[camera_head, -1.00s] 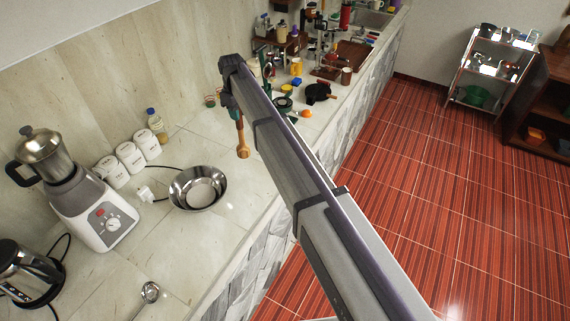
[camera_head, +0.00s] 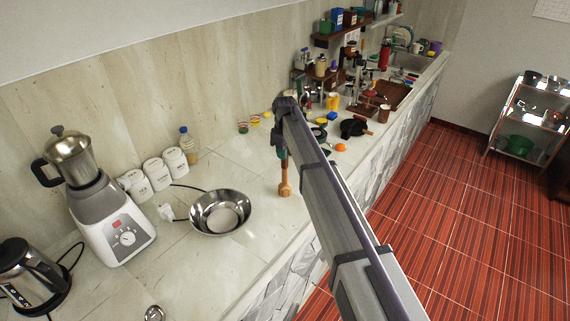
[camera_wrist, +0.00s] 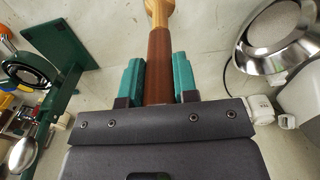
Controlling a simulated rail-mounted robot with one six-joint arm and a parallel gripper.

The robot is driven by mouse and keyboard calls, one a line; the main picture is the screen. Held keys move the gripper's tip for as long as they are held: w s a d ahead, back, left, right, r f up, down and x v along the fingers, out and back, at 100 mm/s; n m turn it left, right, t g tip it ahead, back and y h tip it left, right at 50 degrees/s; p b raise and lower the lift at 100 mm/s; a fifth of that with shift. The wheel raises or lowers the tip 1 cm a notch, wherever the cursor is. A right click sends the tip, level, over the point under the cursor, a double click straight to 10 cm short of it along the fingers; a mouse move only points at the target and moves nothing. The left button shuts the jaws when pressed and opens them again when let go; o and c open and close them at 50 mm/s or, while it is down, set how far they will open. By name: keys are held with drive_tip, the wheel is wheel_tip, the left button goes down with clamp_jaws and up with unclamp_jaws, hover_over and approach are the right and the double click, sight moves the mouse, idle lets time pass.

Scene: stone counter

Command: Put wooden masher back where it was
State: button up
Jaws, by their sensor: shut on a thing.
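The wooden masher (camera_head: 285,180) has a light wood lower end and a darker brown handle. My gripper (camera_head: 282,152) is shut on its handle and holds it upright, head down, over the counter to the right of the steel bowl. In the wrist view the teal fingers of my gripper (camera_wrist: 158,82) are on both sides of the brown handle of the masher (camera_wrist: 159,60). The light end runs out of the top of that view. I cannot tell whether the masher's lower end touches the counter.
A steel bowl (camera_head: 221,212) stands left of the masher. White canisters (camera_head: 157,173), a bottle (camera_head: 188,145) and a blender (camera_head: 113,225) stand further left. A black pan (camera_head: 353,128), an orange item (camera_head: 340,147) and crowded kitchenware lie beyond my arm. Counter (camera_head: 255,160) behind the masher is clear.

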wheel_tip(320, 180, down, 2)
drive_tip(key=shift+f+b, duration=0.25)
drive_tip(key=shift+b, duration=0.2)
drive_tip(key=shift+r+p, duration=0.3)
clamp_jaws()
drive_tip(key=shift+f, duration=0.2)
drive_tip(key=o, duration=0.9)
unclamp_jaws()
wheel_tip(320, 180, up, 13)
drive_tip(key=p, duration=1.2)
drive_tip(key=shift+f, duration=0.25)
